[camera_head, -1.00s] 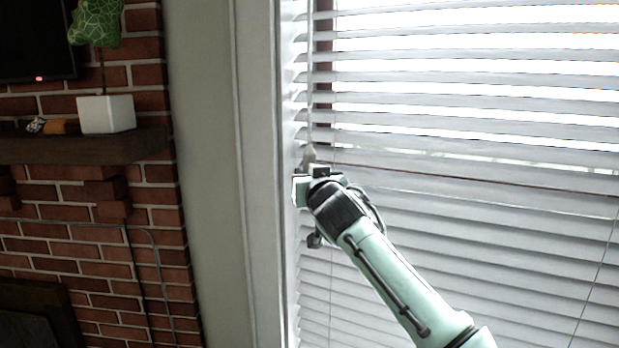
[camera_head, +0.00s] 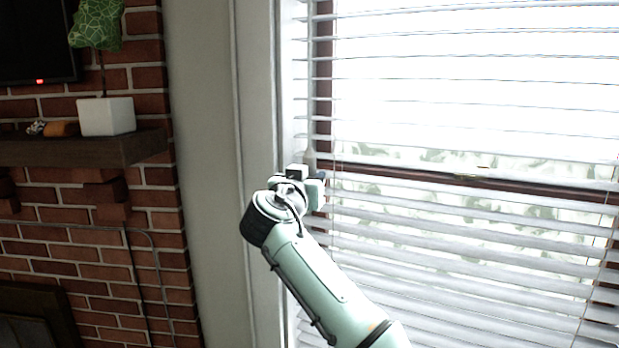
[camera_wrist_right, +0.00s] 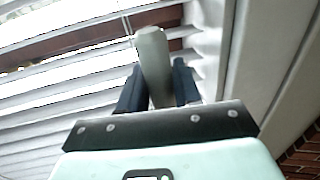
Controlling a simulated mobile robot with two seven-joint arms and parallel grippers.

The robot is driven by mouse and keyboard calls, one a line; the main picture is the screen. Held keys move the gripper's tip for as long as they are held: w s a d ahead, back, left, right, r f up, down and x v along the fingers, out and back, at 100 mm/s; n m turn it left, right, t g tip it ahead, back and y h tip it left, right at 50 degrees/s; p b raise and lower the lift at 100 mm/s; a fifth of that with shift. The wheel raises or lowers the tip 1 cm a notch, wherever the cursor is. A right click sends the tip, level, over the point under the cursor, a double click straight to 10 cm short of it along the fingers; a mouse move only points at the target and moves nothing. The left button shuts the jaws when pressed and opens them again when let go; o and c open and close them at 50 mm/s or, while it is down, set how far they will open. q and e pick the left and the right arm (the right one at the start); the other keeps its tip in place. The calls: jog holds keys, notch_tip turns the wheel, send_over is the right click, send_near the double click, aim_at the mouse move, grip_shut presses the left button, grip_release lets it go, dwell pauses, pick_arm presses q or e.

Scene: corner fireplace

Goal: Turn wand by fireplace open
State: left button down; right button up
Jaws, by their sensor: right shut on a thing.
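The blind's wand (camera_head: 310,80) hangs at the left edge of the window, close to the frame. Its thick pale lower end (camera_wrist_right: 153,62) stands between the dark fingers in the right wrist view. My right gripper (camera_head: 310,180) is shut on the wand end, and the fingers (camera_wrist_right: 158,85) lie on both sides of it. The blind (camera_head: 460,120) has its slats tilted nearly flat, with bright light and blurred greenery between them. The lower slats look somewhat less open than the upper ones. My left gripper is not in view.
The window frame (camera_head: 255,120) runs upright just left of the wand. A brick fireplace (camera_head: 90,260) with a dark wooden mantel (camera_head: 85,150) stands at left. A white plant pot (camera_head: 106,116) sits on the mantel. A dark screen (camera_head: 35,40) hangs above.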

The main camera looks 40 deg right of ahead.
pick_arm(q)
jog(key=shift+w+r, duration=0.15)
pick_arm(e)
jog(key=shift+g, duration=0.3)
jog(key=o, duration=0.9)
jog(key=shift+o, duration=0.2)
jog(key=shift+a, duration=0.2)
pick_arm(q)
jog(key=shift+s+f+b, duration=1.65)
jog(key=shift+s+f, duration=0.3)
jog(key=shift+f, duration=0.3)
pick_arm(e)
jog(key=v, duration=1.3)
jog(key=shift+f, duration=0.15)
